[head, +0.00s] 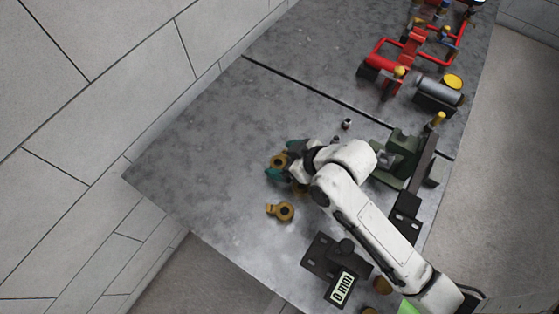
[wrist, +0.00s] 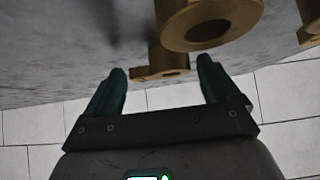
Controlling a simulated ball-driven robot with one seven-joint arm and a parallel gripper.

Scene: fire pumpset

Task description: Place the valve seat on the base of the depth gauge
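My gripper (head: 283,161) reaches down over the left part of the table with its teal fingers apart. In the wrist view the gripper (wrist: 162,66) is open, and a brass flanged piece (wrist: 160,72) shows between and beyond the fingertips; I cannot tell whether they touch it. A brass piece (head: 278,160) also shows between the fingers in the head view. A second brass piece with a side lug (head: 284,211) lies nearer the front. I cannot tell which brass piece is the valve seat. The depth gauge (head: 342,288), reading 0 mm, has a dark base (head: 318,254) with a bare flat part.
A large brass cylinder (wrist: 212,22) is close above the right finger in the wrist view. A green fixture (head: 399,155) stands right of my arm. Red-framed equipment (head: 409,53) and a grey cylinder (head: 440,90) stand farther back. The table's left side is clear.

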